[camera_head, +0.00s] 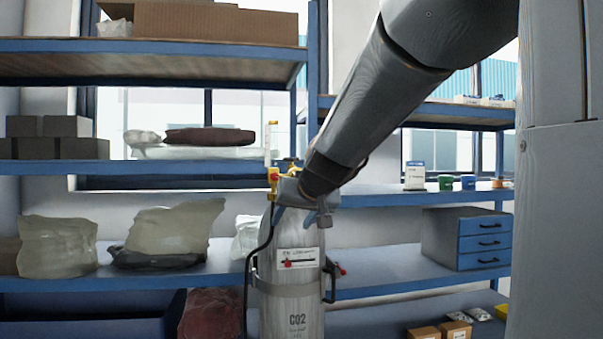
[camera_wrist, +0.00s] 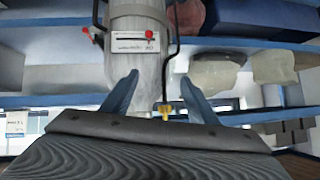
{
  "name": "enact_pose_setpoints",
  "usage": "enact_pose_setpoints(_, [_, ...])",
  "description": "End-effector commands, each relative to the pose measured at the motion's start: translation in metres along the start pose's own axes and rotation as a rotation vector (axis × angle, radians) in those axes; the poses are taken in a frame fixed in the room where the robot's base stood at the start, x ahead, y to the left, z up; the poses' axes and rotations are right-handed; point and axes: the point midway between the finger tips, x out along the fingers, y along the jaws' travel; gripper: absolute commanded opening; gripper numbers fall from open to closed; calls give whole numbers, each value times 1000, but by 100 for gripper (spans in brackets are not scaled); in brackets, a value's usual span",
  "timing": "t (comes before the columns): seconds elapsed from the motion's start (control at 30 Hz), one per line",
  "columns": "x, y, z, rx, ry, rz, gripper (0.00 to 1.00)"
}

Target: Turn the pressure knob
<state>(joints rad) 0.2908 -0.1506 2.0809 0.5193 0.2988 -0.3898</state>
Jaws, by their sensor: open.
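A grey CO2 cylinder (camera_head: 292,305) stands upright in front of the shelves, with yellow and red fittings (camera_head: 273,178) at its top left. A red knob (camera_head: 341,270) sticks out at its right side, and its white label (camera_head: 298,258) carries a red marker. I cannot tell which part is the pressure knob. My gripper (camera_head: 295,220) is at the cylinder's top and hides much of it. In the wrist view, my gripper (camera_wrist: 158,76) is open, its blue fingers apart in front of the cylinder (camera_wrist: 140,75). A yellow fitting (camera_wrist: 165,110) shows between them, partly hidden by my gripper.
Blue shelves (camera_head: 190,273) run behind the cylinder, holding clear bags (camera_head: 175,228), a blue-fronted drawer unit (camera_head: 485,243) and cardboard boxes (camera_head: 215,22). A black hose (camera_head: 247,285) hangs down the cylinder's left side. A black handle (camera_head: 332,282) is on its right.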

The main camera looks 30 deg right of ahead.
Motion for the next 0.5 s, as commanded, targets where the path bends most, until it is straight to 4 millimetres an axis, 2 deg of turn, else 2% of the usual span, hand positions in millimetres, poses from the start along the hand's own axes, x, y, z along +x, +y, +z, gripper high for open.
enact_pose_setpoints(0.03, [-18,8,-37,15,70,8,54])
enact_pose_setpoints(0.1, [-37,14,-74,27,145,17,54])
enact_pose_setpoints(0.2, [-56,21,-105,36,209,25,54])
enact_pose_setpoints(0.33, [-61,24,-121,41,241,28,54])
enact_pose_setpoints(0.5, [-41,24,-125,41,238,27,54])
